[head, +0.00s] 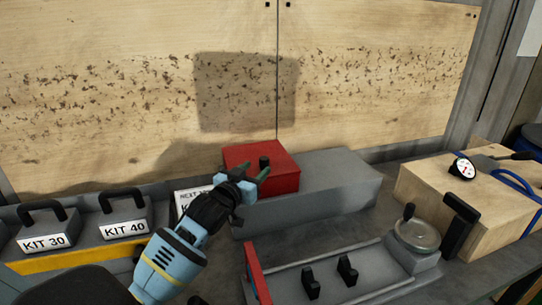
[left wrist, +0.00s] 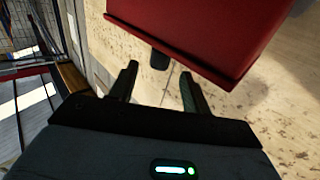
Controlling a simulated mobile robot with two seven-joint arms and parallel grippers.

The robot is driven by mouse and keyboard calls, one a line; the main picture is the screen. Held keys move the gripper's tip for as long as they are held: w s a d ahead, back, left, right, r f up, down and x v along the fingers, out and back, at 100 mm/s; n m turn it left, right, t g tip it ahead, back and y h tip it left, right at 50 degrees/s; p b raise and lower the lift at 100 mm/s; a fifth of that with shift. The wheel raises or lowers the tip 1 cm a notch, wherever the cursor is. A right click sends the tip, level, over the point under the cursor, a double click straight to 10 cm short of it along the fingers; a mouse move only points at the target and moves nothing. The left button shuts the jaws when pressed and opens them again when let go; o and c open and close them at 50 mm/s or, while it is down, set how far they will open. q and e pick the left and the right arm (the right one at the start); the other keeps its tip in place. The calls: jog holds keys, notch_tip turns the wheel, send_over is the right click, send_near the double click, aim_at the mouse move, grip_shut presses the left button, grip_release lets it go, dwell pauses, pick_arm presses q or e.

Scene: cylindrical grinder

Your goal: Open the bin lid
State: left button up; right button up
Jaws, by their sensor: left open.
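The red bin lid (head: 284,172) sits on the left part of a long grey bin (head: 325,195) against the wooden back panel. A black knob (head: 264,162) stands on the lid. My left gripper (head: 252,174) is open and empty, at the lid's front-left side close to the knob. In the left wrist view, the red lid (left wrist: 205,35) fills the top. The knob (left wrist: 160,59) shows just beyond the two fingertips (left wrist: 158,82), roughly between them, with no visible contact. My right gripper is out of view.
Grey kits labelled KIT 30 (head: 46,230) and KIT 40 (head: 124,216) stand at left; another labelled box is partly behind my arm. A grey fixture (head: 330,272) with black handles lies in front. A wooden box (head: 420,190) with a dial gauge (head: 464,168) stands right.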

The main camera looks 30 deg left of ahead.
aim_at(267, 158)
pick_arm(q)
jog(key=shift+w+a, duration=0.15)
jog(key=shift+w, duration=1.8)
jog(key=shift+w+a, duration=0.15)
jog(key=shift+w, duration=1.8)
grip_shut()
